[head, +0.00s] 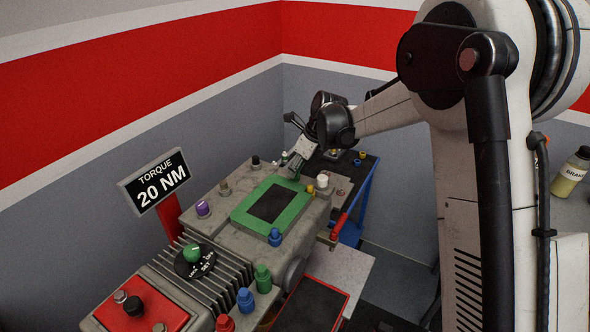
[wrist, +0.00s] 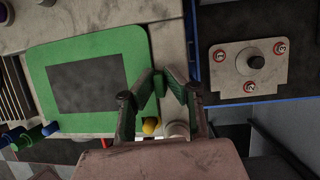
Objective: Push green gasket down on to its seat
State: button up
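The green gasket (head: 256,223) is a flat rectangular frame around a dark opening. It lies on top of the grey engine block (head: 222,236); I cannot tell if any edge stands raised. In the wrist view the gasket (wrist: 88,124) fills the left side. My gripper (head: 295,172) is over the block near the gasket's far right corner.
Coloured caps stand around the gasket, including purple (head: 203,209), blue (head: 275,237) and white (head: 322,181). A green knob (head: 192,253) sits on a dial in front. A sign reading "TORQUE 20 NM" (head: 157,182) stands left.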

jog(key=o, duration=0.5)
jog(key=v, duration=1.2)
jog(key=shift+r, duration=0.1)
